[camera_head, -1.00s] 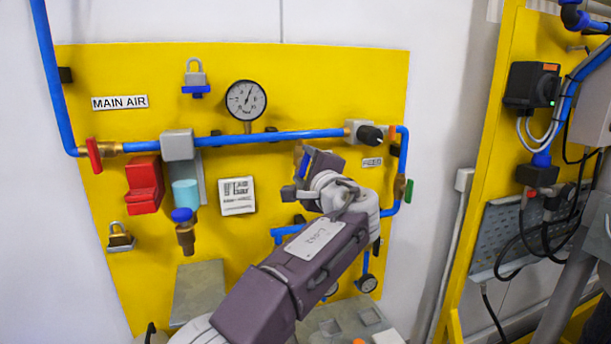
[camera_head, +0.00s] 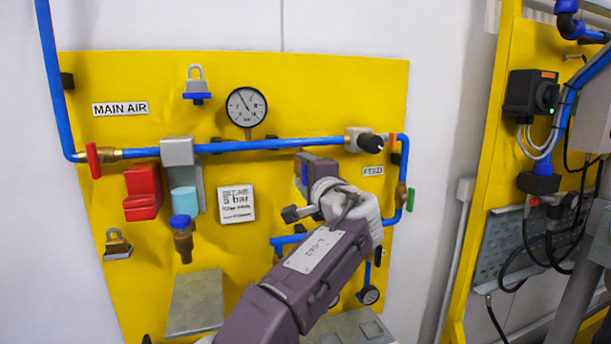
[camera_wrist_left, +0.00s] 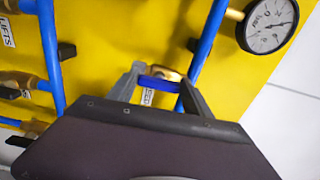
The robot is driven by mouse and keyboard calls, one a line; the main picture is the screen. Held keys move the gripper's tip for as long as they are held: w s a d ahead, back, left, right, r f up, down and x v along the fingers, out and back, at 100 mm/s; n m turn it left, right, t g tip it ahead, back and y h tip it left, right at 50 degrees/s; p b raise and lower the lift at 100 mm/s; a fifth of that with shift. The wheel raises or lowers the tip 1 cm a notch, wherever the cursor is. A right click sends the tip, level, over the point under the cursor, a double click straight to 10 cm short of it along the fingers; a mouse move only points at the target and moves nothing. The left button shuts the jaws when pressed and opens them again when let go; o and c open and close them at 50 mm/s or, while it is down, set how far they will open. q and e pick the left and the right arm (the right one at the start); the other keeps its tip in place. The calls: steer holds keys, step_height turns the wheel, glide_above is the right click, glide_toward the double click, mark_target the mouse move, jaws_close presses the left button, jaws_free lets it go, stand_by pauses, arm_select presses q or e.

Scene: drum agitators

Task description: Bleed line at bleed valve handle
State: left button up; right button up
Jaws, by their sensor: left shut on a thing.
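In the left wrist view, the bleed valve handle (camera_wrist_left: 153,83) is a small blue bar across a brass fitting. My left gripper (camera_wrist_left: 161,76) has its grey fingers on either side of this bar and is shut on it. A white label (camera_wrist_left: 147,97) beneath it is partly covered and only partly readable. In the head view, my left arm reaches up from the bottom to the yellow panel (camera_head: 100,180). My wrist hides the handle and the fingertips there. My right gripper is in neither view.
A blue main pipe (camera_head: 265,144) crosses the panel under a round gauge (camera_head: 246,106). A red lever (camera_head: 93,160), a red block (camera_head: 142,192) and a filter unit (camera_head: 185,198) are at left. A green handle (camera_head: 410,199) is at right. Another gauge (camera_wrist_left: 268,24) shows in the wrist view.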

arm_select(q)
steer(key=o, duration=1.4)
steer(key=shift+c, duration=0.2)
steer(key=b+v, duration=0.3)
steer(key=v, duration=0.6)
